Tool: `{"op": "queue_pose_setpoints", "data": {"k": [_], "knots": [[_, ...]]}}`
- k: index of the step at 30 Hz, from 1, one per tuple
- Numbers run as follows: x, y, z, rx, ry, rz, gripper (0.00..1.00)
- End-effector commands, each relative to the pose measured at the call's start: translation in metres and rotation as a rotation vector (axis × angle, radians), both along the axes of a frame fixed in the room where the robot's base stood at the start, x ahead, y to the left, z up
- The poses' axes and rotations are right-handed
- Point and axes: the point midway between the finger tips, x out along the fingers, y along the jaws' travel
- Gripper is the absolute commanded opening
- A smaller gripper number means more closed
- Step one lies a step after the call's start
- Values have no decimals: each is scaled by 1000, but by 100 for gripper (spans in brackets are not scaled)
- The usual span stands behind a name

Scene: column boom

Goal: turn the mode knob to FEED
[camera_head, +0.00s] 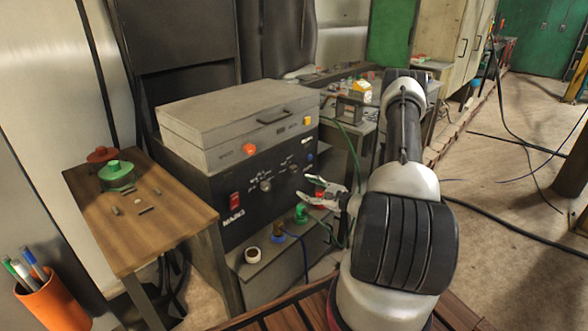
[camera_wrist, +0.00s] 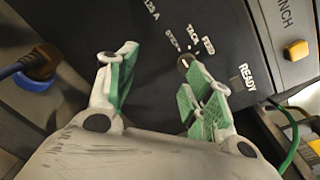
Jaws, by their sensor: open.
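The mode knob (camera_wrist: 184,62) is a small dark round knob with a pale pointer mark on the black front panel (camera_wrist: 225,50). Printed words sit around it, FEED at the right end and TACK beside it; its exact setting is hard to tell. In the wrist view my gripper (camera_wrist: 160,72) is open, with green-padded fingers. The right fingertip overlaps the knob's edge in the picture; contact cannot be told. The left finger is well to the left, over bare panel. In the head view my gripper (camera_head: 307,189) is in front of the machine's panel, and the small knob (camera_head: 293,168) is behind it.
A red switch (camera_head: 235,201) and a grey knob (camera_head: 265,185) are further left. A yellow button (camera_wrist: 297,50) is on the upper case. A wooden table (camera_head: 165,220) stands left.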

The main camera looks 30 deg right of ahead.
Motion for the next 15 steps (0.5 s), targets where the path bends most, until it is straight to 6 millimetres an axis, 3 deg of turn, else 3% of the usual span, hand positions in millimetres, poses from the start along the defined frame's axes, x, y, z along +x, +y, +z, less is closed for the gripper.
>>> {"op": "queue_pose_setpoints", "data": {"k": [4,8,15], "knots": [[23,-27,17,-84,-106,-121,51],[31,-23,19,-120,-129,-113,51],[68,-10,19,-119,-129,-110,51]]}}
